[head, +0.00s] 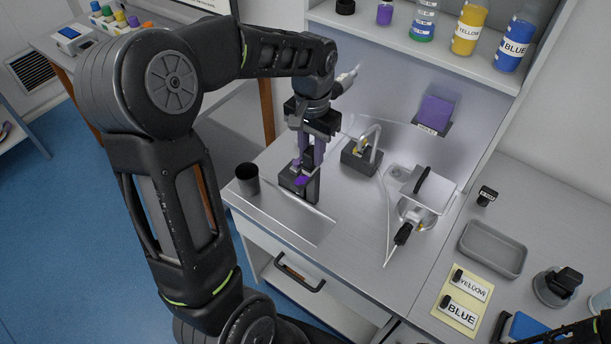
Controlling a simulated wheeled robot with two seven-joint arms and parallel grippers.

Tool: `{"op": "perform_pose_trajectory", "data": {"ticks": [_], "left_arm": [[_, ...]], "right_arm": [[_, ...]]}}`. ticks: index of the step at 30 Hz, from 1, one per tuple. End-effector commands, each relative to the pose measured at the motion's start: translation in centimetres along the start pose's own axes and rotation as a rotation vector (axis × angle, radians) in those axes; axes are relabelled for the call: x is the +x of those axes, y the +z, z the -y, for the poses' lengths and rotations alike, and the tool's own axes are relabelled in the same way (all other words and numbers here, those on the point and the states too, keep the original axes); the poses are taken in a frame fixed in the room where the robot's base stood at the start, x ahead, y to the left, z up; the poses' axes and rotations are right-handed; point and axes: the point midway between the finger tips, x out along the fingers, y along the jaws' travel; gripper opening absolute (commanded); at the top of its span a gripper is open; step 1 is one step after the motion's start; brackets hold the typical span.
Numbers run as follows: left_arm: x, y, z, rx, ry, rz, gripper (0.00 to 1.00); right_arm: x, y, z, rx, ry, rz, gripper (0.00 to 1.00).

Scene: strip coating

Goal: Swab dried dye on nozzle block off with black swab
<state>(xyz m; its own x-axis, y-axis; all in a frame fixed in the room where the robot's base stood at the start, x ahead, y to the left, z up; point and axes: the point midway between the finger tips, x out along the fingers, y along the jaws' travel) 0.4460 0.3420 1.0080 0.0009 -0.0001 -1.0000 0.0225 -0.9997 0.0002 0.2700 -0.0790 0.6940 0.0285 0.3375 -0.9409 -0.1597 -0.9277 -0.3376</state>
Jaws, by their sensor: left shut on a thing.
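My left gripper (308,160) points down over a black block (312,189) on the bench, which appears to be the nozzle block. A purple patch (302,181) shows on the block's top, close below the fingertips. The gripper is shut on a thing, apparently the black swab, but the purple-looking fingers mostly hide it. I cannot tell whether it touches the purple patch. My right gripper is not in view; only dark parts show at the lower right edge.
A dark cup (247,178) stands left of the block. A grey tray (493,250) and a yellow label card (462,299) lie right. Bottles line the shelf (420,42).

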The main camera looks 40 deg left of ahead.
Motion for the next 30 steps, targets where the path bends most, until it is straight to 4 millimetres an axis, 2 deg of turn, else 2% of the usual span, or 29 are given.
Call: {"op": "perform_pose_trajectory", "data": {"ticks": [7, 22, 30], "left_arm": [[0.1, 2.2, 0.0, 0.000, 0.000, 0.002, 0.00], [0.1, 2.9, 0.0, -0.001, 0.000, 0.002, 0.00], [0.0, 5.3, 0.1, 0.000, 0.000, 0.002, 0.00]], "right_arm": [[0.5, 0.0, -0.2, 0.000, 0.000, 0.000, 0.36], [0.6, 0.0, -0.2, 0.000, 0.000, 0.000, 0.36], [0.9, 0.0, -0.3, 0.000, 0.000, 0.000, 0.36]]}}
